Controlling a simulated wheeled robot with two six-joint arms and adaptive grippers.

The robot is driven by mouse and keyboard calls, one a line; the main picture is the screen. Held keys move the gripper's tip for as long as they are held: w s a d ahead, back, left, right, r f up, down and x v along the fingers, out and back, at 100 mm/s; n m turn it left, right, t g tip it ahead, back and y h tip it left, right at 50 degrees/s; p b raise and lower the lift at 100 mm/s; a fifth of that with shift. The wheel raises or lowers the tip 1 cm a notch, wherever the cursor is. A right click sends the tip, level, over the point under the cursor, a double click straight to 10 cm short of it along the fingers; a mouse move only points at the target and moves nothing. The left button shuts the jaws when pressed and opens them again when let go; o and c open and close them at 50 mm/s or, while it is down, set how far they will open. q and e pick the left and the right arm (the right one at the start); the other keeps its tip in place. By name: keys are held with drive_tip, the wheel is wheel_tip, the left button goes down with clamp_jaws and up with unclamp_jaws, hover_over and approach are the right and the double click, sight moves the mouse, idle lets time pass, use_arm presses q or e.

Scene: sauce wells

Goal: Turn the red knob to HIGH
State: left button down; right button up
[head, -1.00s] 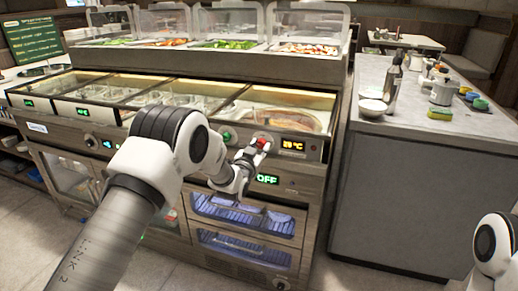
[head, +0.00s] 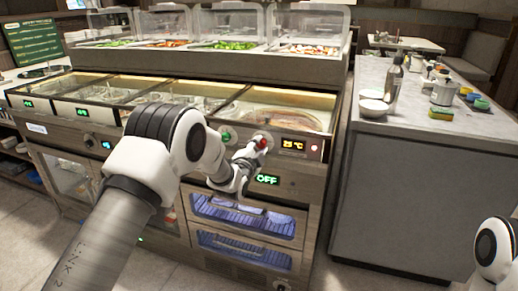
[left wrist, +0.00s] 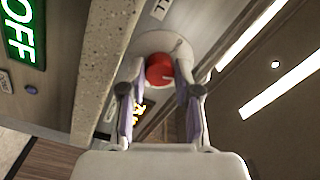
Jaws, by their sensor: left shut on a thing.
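The red knob (head: 262,143) is on the front panel of the counter, left of an orange temperature display (head: 293,145). It also shows in the left wrist view (left wrist: 160,69), on a pale round plate (left wrist: 168,43), with a small light mark on its face. My left gripper (head: 257,150) is at the knob, its two fingers on either side of it and shut on it. A green OFF display (head: 267,180) is below the knob. The setting marks around the knob are too small or hidden to read. The right gripper is out of view.
A green knob (head: 226,136) sits close to the left of the red one, beside my arm. Glass-covered wells (head: 277,97) are above the panel. Blue-lit drawers (head: 243,214) are below. A grey counter (head: 420,150) stands at right, with an open floor gap before it.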

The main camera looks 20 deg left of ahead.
use_arm(q)
drive_tip(key=m, duration=0.4)
drive_tip(key=shift+f+m, duration=0.15)
drive_tip(key=shift+m, duration=0.15)
drive_tip(key=m+b, duration=0.1)
drive_tip(key=m, duration=0.9)
drive_tip(key=shift+b, duration=0.3)
drive_tip(key=shift+m, duration=2.3)
drive_tip(key=shift+r, duration=0.2)
drive_tip(key=c, duration=0.8)
unclamp_jaws()
drive_tip(key=shift+s, duration=0.1)
drive_tip(key=s, duration=1.1)
drive_tip(key=shift+s+a, duration=0.2)
drive_tip(key=shift+s, duration=0.2)
